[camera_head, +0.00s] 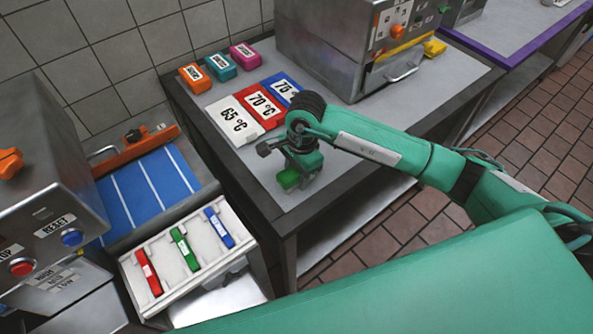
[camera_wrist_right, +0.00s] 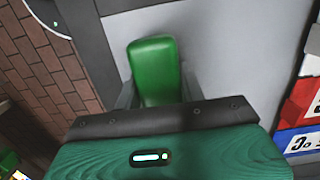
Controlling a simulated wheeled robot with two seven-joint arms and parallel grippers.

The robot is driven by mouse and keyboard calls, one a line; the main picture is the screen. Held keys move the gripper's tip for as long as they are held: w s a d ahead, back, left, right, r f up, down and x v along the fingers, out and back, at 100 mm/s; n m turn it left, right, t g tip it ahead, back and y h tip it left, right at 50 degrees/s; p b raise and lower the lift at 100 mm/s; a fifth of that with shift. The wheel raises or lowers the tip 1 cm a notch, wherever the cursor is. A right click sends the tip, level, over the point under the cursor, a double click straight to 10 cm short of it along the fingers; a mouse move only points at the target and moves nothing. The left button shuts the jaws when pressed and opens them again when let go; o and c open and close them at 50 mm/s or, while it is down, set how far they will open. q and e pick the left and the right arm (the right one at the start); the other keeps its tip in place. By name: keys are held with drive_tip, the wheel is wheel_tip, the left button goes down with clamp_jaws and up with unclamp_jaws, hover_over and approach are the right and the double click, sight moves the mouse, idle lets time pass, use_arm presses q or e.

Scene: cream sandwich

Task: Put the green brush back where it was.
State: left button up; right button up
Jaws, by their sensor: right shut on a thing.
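The green brush (camera_head: 288,179) is in my right gripper (camera_head: 299,172), over the near end of the grey table (camera_head: 316,197). In the head view only a small green block shows beneath the gripper. In the right wrist view the brush (camera_wrist_right: 152,68) is a smooth green rounded block between the two fingers (camera_wrist_right: 154,94), which are shut on it. I cannot tell whether it touches the table top. Its lower part is hidden. My left gripper is not in view.
A white tray (camera_head: 155,244) at the left holds red, green and blue labelled strips. Temperature cards, including a red one (camera_head: 262,106), lie behind the gripper. Small labelled boxes (camera_head: 220,67) stand behind them. A metal machine (camera_head: 330,50) stands at the back. The table's near corner is clear.

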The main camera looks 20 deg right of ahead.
drive_tip(key=shift+f, duration=0.15)
drive_tip(key=o, duration=0.9)
drive_tip(key=shift+o, duration=0.2)
